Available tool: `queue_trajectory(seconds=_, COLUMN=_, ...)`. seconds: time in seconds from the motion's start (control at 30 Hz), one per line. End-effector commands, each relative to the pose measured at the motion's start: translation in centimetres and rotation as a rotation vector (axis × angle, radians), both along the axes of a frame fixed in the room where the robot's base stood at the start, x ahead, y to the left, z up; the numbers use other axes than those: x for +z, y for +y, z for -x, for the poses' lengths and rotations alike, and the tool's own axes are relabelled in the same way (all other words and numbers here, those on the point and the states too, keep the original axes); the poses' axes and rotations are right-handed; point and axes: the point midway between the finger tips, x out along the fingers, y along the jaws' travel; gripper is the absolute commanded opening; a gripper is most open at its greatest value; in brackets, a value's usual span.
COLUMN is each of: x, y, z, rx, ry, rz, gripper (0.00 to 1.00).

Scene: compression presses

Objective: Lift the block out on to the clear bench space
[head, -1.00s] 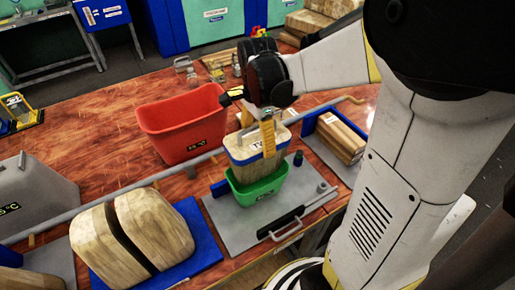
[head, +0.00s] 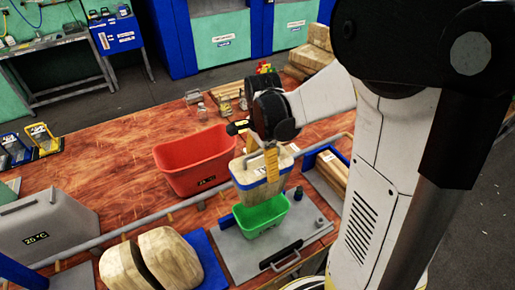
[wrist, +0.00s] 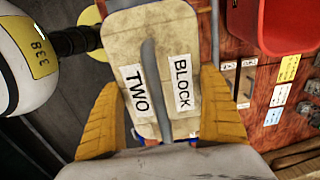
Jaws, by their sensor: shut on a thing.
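The wooden block (head: 247,174) has a pale top and a blue band around it. My gripper (head: 268,165) is shut on it from above, with a yellow finger showing on the near side. The wrist view shows yellow fingers on both sides of the block's top (wrist: 150,48), which is labelled "TWO" and "BLOCK", with a grey bar along its middle. The block is upright over the green tub (head: 262,222). Its lower end overlaps the tub's opening in the head view, and I cannot tell whether it fully clears the rim. The tub stands on a grey plate (head: 236,254).
A red bin (head: 190,170) stands close behind the block. A grey bar (head: 125,231) runs along the bench. A split wooden form (head: 165,258), a grey cover (head: 45,232) and wooden pieces by a blue stop (head: 318,155) lie around. Bare bench (head: 110,165) shows left of the bin.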

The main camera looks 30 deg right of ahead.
Motion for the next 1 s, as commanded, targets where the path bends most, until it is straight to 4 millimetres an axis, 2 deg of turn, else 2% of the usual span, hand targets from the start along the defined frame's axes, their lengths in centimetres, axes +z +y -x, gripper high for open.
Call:
queue_trajectory(seconds=0.03, x=0.9, y=0.0, z=0.0, rx=0.000, ry=0.000, rz=0.000, gripper=0.47)
queue_trajectory(seconds=0.3, x=0.9, y=0.1, z=0.3, rx=0.000, ry=0.000, rz=0.000, gripper=0.47)
queue_trajectory(seconds=0.47, x=1.7, y=0.1, z=0.3, rx=0.000, ry=0.000, rz=0.000, gripper=0.47)
queue_trajectory(seconds=1.0, x=7.8, y=0.1, z=0.2, rx=0.000, ry=0.000, rz=0.000, gripper=0.47)
